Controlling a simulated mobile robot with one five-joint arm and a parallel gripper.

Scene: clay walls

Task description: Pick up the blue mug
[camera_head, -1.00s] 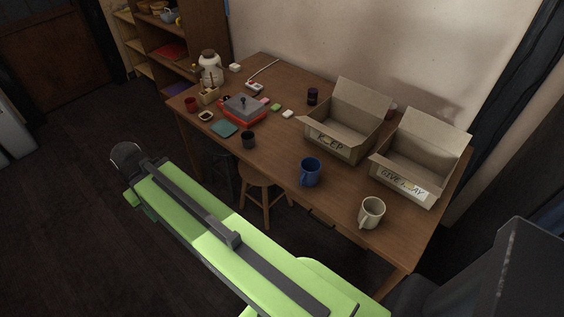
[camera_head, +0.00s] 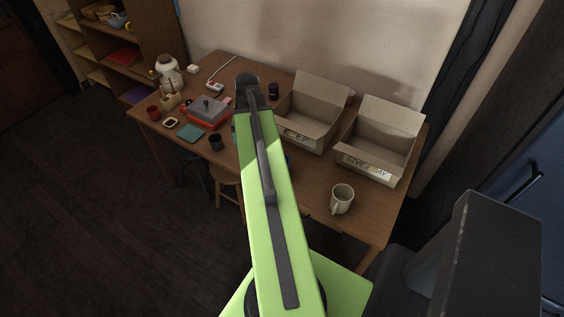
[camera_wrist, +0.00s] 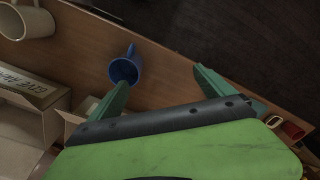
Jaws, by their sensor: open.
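The blue mug (camera_wrist: 125,69) stands on the wooden table in the wrist view, with its handle toward the top of the picture. In the head view my green arm hides nearly all of it; only a small blue sliver (camera_head: 289,160) shows at the arm's right edge. My gripper (camera_wrist: 160,85) is open and empty in the wrist view, its two green fingers spread apart.
A cream mug (camera_head: 342,199) stands near the table's (camera_head: 315,185) front right. Two open cardboard boxes, KEEP (camera_head: 296,138) and GIVE AWAY (camera_head: 367,168), stand behind. A dark cup (camera_head: 215,142), a red appliance (camera_head: 208,113) and several small items occupy the left part.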

